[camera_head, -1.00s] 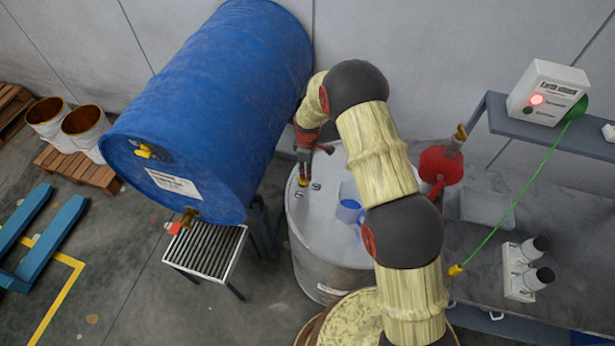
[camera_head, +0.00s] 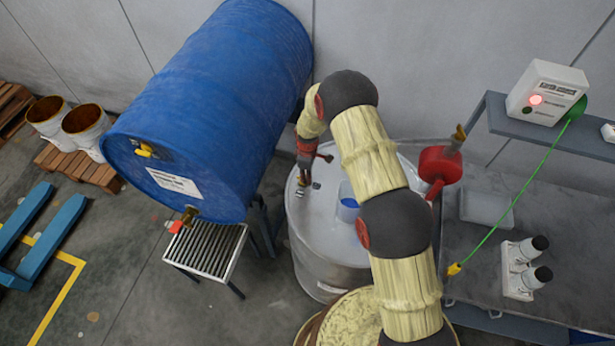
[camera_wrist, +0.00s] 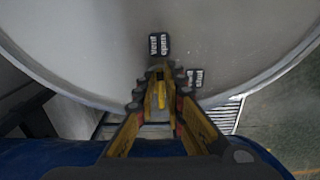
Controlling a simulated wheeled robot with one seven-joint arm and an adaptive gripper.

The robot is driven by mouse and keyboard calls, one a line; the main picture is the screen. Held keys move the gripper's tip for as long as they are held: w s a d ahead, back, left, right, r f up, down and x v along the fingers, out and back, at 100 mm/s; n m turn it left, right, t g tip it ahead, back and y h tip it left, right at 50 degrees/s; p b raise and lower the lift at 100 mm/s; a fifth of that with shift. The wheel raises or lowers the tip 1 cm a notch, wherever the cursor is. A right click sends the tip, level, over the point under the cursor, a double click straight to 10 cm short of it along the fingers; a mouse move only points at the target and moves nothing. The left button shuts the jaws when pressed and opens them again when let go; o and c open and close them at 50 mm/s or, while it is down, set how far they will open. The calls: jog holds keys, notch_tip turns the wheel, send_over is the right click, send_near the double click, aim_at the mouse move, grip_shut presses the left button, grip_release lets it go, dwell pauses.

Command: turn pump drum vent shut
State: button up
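The pump drum is the grey steel drum (camera_head: 330,235) in the middle of the head view; its pale lid fills much of the wrist view (camera_wrist: 235,45). The vent's small yellow handle (camera_wrist: 161,95) shows in the wrist view, pointing roughly toward the black "vent open" label (camera_wrist: 159,44). A second black label (camera_wrist: 195,77) lies to its right, partly covered by a finger. My gripper (camera_wrist: 160,82) has its fingers on both sides of the handle, with a narrow gap visible; contact cannot be made out. In the head view my gripper (camera_head: 303,180) is low over the lid's left part.
A blue drum (camera_head: 215,100) lies on a stand close left of my gripper. A blue cup (camera_head: 348,209) stands on the lid, partly behind my arm. A red funnel-like can (camera_head: 440,165) is to the right, beside the grey bench (camera_head: 490,270). A slatted grate (camera_head: 207,250) stands at lower left.

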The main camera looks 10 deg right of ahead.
grip_shut()
jog(key=shift+m+b, duration=0.4)
jog(key=shift+b, duration=0.05)
jog(key=m+b, duration=0.2)
jog(key=shift+s+a+f+m+b, duration=0.1)
jog(key=shift+s+a+m+b, duration=0.05)
jog(key=shift+m+b, duration=0.25)
jog(key=m+b, duration=0.1)
jog(key=m, duration=0.1)
jog(key=m+b, duration=0.1)
jog(key=m, duration=0.1)
jog(key=m+b, duration=0.2)
jog(key=shift+s+a, duration=0.25)
jog(key=shift+a, duration=0.15)
jog(key=m+b, duration=0.1)
jog(key=m, duration=0.1)
jog(key=m+b, duration=0.1)
jog(key=m, duration=0.2)
jog(key=shift+a+m, duration=0.3)
jog(key=shift+a, duration=0.1)
jog(key=shift+a+m+b, duration=0.2)
jog(key=shift+m+b, duration=0.3)
jog(key=shift+m, duration=0.9)
jog(key=shift+r, duration=0.2)
jog(key=shift+o, duration=2.2)
grip_release()
